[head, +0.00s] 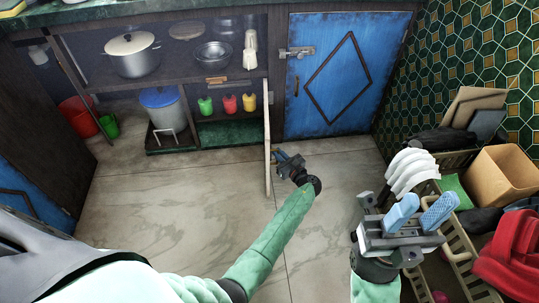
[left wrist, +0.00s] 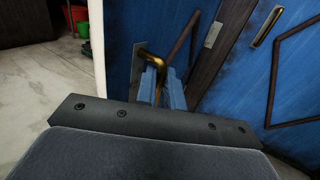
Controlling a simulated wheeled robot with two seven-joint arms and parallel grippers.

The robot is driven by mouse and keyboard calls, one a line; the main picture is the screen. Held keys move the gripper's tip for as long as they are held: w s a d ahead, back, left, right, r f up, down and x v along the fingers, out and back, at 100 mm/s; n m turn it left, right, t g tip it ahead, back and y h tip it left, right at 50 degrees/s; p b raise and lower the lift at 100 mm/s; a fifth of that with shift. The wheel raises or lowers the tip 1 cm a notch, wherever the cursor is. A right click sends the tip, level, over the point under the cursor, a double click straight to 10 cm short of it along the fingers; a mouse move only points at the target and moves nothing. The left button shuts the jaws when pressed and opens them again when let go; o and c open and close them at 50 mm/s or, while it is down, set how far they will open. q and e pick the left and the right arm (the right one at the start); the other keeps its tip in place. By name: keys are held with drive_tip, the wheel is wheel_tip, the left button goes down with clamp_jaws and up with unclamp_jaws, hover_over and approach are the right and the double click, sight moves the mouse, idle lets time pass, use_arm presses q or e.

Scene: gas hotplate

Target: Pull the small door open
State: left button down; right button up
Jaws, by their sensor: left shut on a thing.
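The small door (head: 267,150) stands swung out from the cupboard, seen almost edge-on in the head view, with the shelves open to its left. In the left wrist view its blue face (left wrist: 122,55) shows, with a bent brass handle (left wrist: 154,61). My left gripper (head: 283,160) is at the right side of this door. Its blue fingers (left wrist: 162,86) are shut on the brass handle; their tips partly hide it. My right gripper (head: 420,212) is open and empty, above the crates at the right.
A closed blue door (head: 335,80) with a latch (head: 297,52) is right of the opening. The shelves hold a pot (head: 132,55), a bowl (head: 213,54) and small colored items. Crates (head: 455,255) crowd the right side. The tiled floor (head: 170,200) at left is clear.

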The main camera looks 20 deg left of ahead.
use_arm(q)
drive_tip(key=shift+w+d+r, duration=0.25)
drive_tip(key=shift+w+d, duration=0.7)
drive_tip(key=shift+d, duration=0.05)
drive_tip(key=c, duration=1.5)
unclamp_jaws()
drive_tip(key=shift+f, duration=0.1)
drive_tip(key=shift+s+d+f, duration=0.1)
drive_tip(key=shift+s, duration=0.05)
